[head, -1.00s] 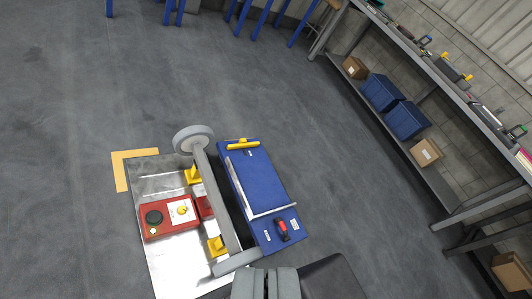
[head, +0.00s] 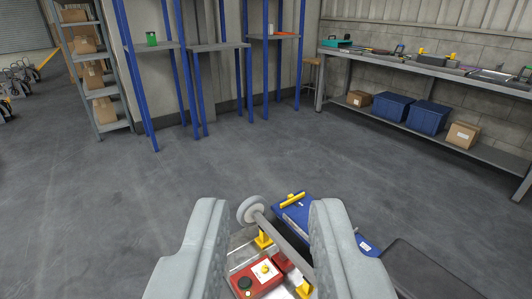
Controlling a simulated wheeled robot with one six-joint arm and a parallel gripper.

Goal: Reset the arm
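My gripper (head: 268,215) shows at the bottom of the head view. Its two grey fingers are spread wide apart, with nothing held between them. Through the gap, lower down, I see a chassis plate with a red box (head: 257,279) that has a black knob and a yellow button. A grey axle with a wheel (head: 251,209) runs across it, beside yellow brackets (head: 263,240). The right finger hides part of the axle and of the blue panel (head: 296,211).
A long workbench (head: 440,68) with tools stands at the right, with blue bins (head: 393,109) and cardboard boxes (head: 463,135) on its lower shelf. Blue-post racks (head: 190,60) and a box shelf (head: 90,70) stand at the back. The grey floor (head: 120,200) between is clear.

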